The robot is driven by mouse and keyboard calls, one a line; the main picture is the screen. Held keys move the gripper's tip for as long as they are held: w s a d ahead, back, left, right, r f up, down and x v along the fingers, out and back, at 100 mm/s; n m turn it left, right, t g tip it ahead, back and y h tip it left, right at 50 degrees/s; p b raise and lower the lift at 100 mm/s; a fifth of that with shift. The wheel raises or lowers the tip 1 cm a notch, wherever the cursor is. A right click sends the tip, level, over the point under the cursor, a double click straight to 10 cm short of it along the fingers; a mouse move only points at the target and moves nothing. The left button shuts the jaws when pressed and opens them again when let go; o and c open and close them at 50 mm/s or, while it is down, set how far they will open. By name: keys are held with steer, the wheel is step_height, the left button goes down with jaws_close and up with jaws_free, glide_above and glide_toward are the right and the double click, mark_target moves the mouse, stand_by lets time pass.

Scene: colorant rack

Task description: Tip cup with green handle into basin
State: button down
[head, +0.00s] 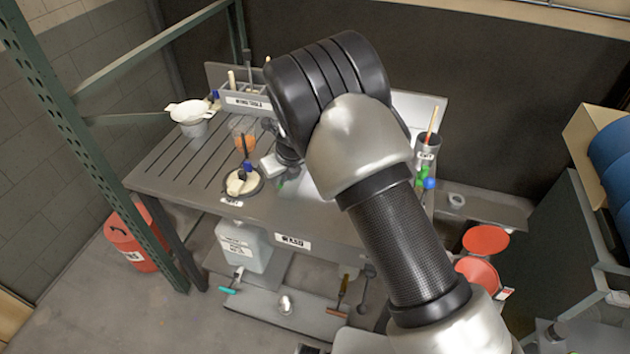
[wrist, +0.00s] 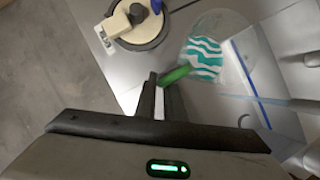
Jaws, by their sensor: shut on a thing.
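My gripper (wrist: 160,84) is shut on the green handle (wrist: 178,73) of a cup in the wrist view. The cup (wrist: 205,58) has teal and white wavy bands, and its upper part looks clear. I cannot tell how far it tilts or whether it holds anything. A pale area with raised edges, apparently the basin (wrist: 278,112), lies to the right of and below the cup. In the head view, my arm hides most of the cup and much of the pale basin area (head: 420,106) on the bench.
A round dish with cream contents (head: 234,184) stands on the bench, left of my gripper; the wrist view shows it too (wrist: 155,38). A white cup (head: 190,112) and a labelled rack (head: 245,100) stand farther back. A grey container with sticks (head: 427,146) stands right.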

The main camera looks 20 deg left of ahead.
steer(key=s+a+m, duration=0.1)
steer(key=s+a, duration=0.1)
steer(key=a, duration=0.4)
steer(key=shift+s+a+r+m+t+h+p, duration=0.2)
steer(key=shift+s+r+m+t+h+p, duration=0.1)
steer(key=shift+s+r+m, duration=0.1)
steer(key=shift+w+d, duration=0.1)
steer(key=shift+d, duration=0.05)
